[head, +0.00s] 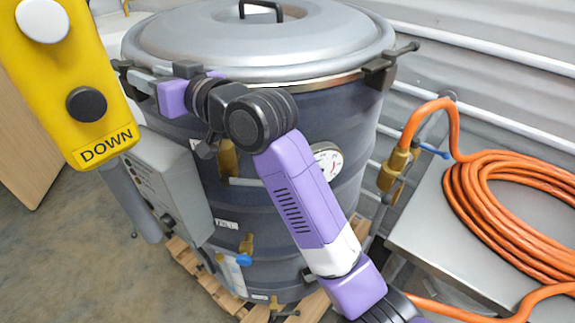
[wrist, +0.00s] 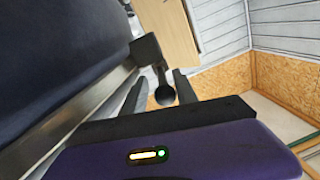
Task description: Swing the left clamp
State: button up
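The large dark drum (head: 300,125) has a grey domed lid (head: 260,40) on it. The left clamp (head: 122,66) is a black piece at the lid's left rim, partly hidden near my gripper (head: 138,82). In the wrist view the clamp's black block (wrist: 146,49) sits on the drum's rim band, and its handle ends in a round knob (wrist: 165,95). My gripper (wrist: 160,85) is open, with one finger on each side of the handle. I cannot tell whether either finger touches it.
A yellow pendant marked DOWN (head: 80,80) hangs at the front left. A grey control box (head: 165,180) is on the drum's left side. A right clamp (head: 380,72) is on the opposite rim. An orange hose coil (head: 500,210) lies on a metal table (head: 425,235).

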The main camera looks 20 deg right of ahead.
jog(key=s+d+f+m+t+h+b, duration=0.25)
jog(key=s+d+t, duration=0.45)
jog(key=d, duration=0.6)
jog(key=s+d+f+m+h+b, duration=0.1)
jog(key=s+d+f+m+h, duration=0.3)
jog(key=s+d+f, duration=0.3)
jog(key=shift+s+d+f+h, duration=0.25)
jog(key=shift+s+f+h, duration=0.6)
jog(key=shift+s+f, duration=1.2)
jog(key=shift+w+f, duration=0.3)
jog(key=shift+w, duration=0.05)
